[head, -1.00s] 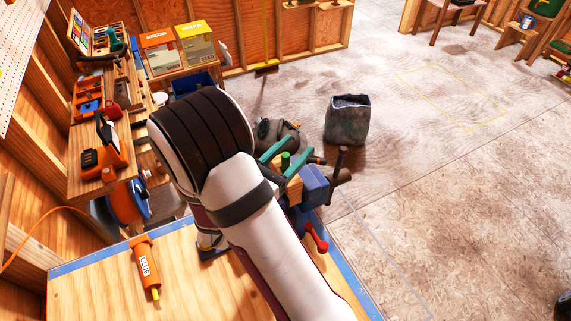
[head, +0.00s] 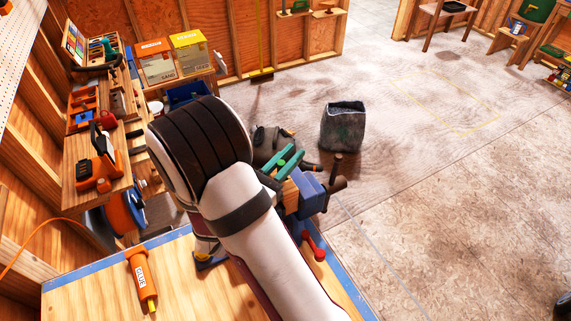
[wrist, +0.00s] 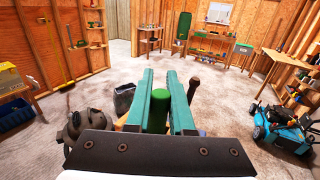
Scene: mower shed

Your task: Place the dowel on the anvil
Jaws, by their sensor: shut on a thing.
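The dowel is a green cylinder that shows between my fingers in the wrist view (wrist: 159,112). My gripper (wrist: 162,98), with two long teal fingers, is shut on it; it also shows in the head view (head: 287,163). The fingers are above the blue vise (head: 311,192) at the bench corner, by a tan wooden part (head: 291,193). Whether the dowel's lower end touches anything is hidden. My arm covers part of the vise, and I cannot make out the anvil for certain.
The orange glue tube (head: 142,278) lies on the bench (head: 200,290). A red-handled tool (head: 314,246) is at the bench's right edge. A dark grey bin (head: 343,127) stands on the floor behind the vise. Shelves with tools and boxes line the left wall.

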